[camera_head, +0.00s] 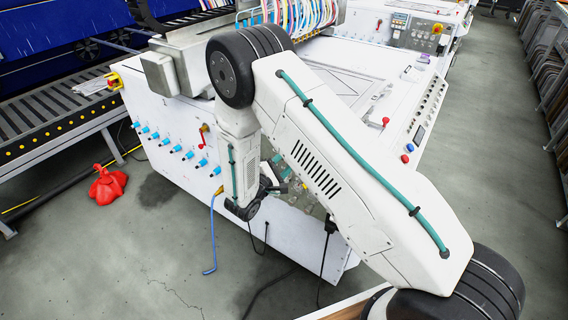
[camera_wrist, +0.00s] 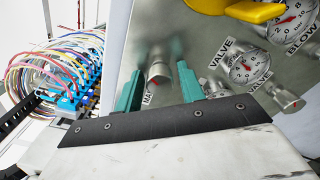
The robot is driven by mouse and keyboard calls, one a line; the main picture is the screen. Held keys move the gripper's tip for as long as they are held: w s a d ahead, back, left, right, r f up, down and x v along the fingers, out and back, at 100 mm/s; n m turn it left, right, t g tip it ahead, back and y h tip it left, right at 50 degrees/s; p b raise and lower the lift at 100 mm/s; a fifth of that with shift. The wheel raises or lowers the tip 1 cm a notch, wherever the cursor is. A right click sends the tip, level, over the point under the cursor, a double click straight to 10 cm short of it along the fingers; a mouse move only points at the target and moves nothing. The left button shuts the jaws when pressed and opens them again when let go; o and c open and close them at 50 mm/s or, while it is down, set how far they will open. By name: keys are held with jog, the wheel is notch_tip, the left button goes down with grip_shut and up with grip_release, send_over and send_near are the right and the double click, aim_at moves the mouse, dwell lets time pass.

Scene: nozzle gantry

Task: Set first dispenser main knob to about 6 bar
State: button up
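A silver knob (camera_wrist: 158,72) shows in the wrist view on a grey metal panel (camera_wrist: 207,48), with a white label starting "MA" just below it. My gripper (camera_wrist: 160,69) is open, its two teal fingers on either side of this knob, with a visible gap on each side. I cannot tell whether the fingertips reach past the knob's front. No gauge that clearly belongs to this knob shows. In the head view my arm hides most of the panel.
Right of the knob are a round gauge (camera_wrist: 248,67) labelled "VALVE", a second gauge (camera_wrist: 293,20) near "BLOW", a silver valve knob (camera_wrist: 289,100) and a yellow handle (camera_wrist: 255,11). Coloured tubes (camera_wrist: 62,62) bunch at left. The white machine (camera_head: 172,130) stands on open grey floor.

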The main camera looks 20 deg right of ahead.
jog(key=shift+o, duration=0.2)
jog(key=shift+a, duration=0.1)
jog(key=v, duration=0.7)
jog(key=shift+s+a, duration=0.2)
jog(key=shift+s, duration=0.05)
